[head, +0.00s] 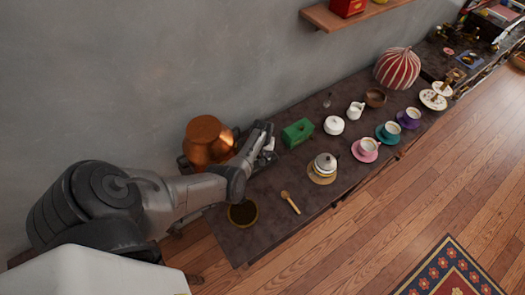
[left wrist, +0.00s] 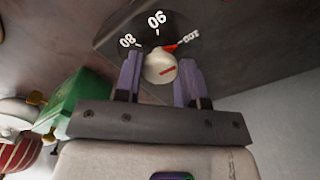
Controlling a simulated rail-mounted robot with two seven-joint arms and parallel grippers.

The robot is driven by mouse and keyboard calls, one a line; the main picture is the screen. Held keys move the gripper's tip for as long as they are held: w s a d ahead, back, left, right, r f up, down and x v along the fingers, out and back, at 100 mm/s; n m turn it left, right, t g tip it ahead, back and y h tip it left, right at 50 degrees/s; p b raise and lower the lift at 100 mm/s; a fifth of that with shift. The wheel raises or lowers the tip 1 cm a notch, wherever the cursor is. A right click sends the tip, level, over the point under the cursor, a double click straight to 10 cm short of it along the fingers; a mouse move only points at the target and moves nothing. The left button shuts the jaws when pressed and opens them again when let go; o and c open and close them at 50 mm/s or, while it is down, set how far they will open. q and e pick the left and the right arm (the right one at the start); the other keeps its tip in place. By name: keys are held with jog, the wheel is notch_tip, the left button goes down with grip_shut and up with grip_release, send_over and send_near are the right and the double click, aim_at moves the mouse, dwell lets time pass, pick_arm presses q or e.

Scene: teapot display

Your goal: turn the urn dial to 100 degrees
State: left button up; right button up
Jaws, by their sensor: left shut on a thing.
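The copper urn (head: 205,135) stands at the left end of the dark counter, against the wall. In the left wrist view its dark dial plate (left wrist: 128,22) shows the marks 80, 90 and 100, seen upside down. A pale round knob (left wrist: 158,66) with a red line sits at the plate. A red pointer (left wrist: 171,47) lies between 90 and 100, closer to 100. My left gripper (left wrist: 160,78) is shut on the knob, one purple finger on each side. In the head view my left gripper (head: 262,137) is beside the urn, and I cannot make out the dial there.
A green box (head: 298,131) stands just right of my left gripper. A round dark-filled bowl (head: 242,213) is near the front left.

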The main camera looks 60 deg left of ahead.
dwell(0.4)
pick_arm(q)
jog(key=o, duration=0.9)
jog(key=shift+r+p, duration=1.7)
jog(key=shift+r, duration=5.2)
